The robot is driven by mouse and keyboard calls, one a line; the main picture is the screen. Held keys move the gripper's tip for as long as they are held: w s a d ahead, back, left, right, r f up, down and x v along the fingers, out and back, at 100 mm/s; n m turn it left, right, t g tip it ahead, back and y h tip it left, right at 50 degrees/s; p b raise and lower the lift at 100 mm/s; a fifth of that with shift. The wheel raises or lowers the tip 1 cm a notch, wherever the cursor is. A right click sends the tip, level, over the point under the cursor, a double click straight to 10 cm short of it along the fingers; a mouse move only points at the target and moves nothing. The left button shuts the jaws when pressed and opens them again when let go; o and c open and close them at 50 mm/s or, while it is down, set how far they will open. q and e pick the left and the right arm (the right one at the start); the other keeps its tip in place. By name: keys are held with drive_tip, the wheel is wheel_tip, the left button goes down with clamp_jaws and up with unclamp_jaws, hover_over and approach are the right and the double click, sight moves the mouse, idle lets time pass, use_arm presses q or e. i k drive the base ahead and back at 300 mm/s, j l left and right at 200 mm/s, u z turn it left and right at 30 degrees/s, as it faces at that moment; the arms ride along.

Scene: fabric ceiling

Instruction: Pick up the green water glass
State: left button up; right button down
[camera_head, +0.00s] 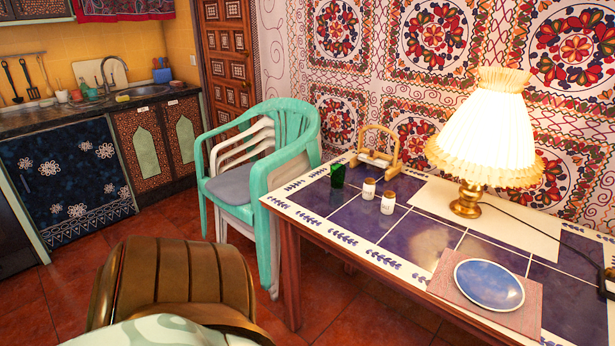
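The green water glass (338,175) stands upright on the blue-tiled table (345,217), near its far left end. It is small, dark green and seems see-through. Two small white jars with brown lids stand just to its right, one at the back (369,189) and one nearer (388,203). A wooden napkin holder (380,150) stands behind them. Neither of my grippers shows in the head view.
A lit lamp (486,140) and a blue plate (489,284) on a pink mat occupy the table's right part. Stacked green and white chairs (262,180) stand at the table's left end. A brown chair (180,280) is in front. The table's middle tiles are clear.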

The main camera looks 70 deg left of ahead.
sight(338, 176)
drive_tip(key=u, duration=1.85)
drive_tip(key=i, duration=0.1)
